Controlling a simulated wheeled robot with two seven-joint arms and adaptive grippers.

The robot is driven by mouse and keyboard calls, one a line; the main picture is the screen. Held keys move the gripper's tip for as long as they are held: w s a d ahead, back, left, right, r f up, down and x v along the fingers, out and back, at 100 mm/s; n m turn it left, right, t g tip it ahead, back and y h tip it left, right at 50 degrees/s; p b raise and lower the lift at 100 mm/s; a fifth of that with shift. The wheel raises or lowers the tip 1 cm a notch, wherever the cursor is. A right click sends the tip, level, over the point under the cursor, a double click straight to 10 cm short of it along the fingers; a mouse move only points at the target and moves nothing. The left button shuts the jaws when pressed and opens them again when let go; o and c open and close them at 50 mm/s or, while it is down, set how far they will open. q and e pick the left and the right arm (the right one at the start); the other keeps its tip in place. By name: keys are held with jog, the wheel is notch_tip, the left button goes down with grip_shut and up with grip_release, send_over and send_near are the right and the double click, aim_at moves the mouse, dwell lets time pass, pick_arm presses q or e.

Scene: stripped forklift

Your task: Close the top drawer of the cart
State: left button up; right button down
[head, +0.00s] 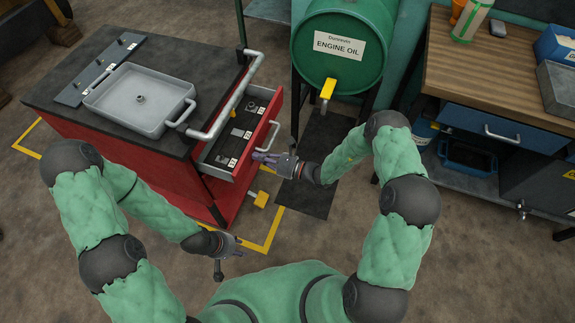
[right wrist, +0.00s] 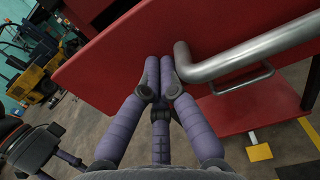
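The red cart (head: 165,190) stands at the left with its top drawer (head: 232,165) pulled out to the right. The drawer holds several small dark parts with white labels and has a grey bar handle (head: 271,137) on its front. My right gripper (head: 262,157) is at the drawer front, beside the handle. In the right wrist view its purple fingers (right wrist: 160,65) are together and empty, pointing at the red drawer front (right wrist: 115,50), left of the handle (right wrist: 250,50). Whether they touch it I cannot tell. My left gripper (head: 232,247) is empty, fingers apart, below the cart's near corner.
A grey tray (head: 140,95) lies on the cart's dark top, and a bent grey push handle (head: 240,100) runs along its right edge. A green engine oil drum (head: 342,45) stands behind. A wooden workbench (head: 490,75) is at the right. Floor in front is clear.

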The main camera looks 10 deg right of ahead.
aim_at(227, 150)
jog(key=b+x, duration=0.1)
jog(key=x, duration=1.1)
jog(key=shift+w+a+f+b, duration=0.1)
jog(key=shift+w+a+b, duration=0.1)
jog(key=shift+a+b, duration=0.15)
jog(key=shift+w+a, duration=0.4)
jog(key=shift+a, duration=0.1)
pick_arm(q)
notch_tip(227, 150, down, 2)
jog(key=shift+s, duration=0.1)
pick_arm(e)
jog(key=shift+w+a, duration=0.1)
jog(key=shift+d, duration=0.5)
jog(key=v, duration=0.4)
jog(key=p+v, duration=0.1)
jog(key=v, duration=0.1)
jog(key=shift+s+a+r, duration=0.25)
jog(key=shift+s+r, duration=0.05)
jog(key=shift+r, duration=0.1)
pick_arm(q)
jog(key=s+r+p, duration=0.2)
jog(key=r, duration=0.1)
jog(key=shift+r, duration=0.1)
pick_arm(e)
jog(key=v, duration=0.7)
jog(key=shift+d+f, duration=0.25)
jog(key=shift+f, duration=0.1)
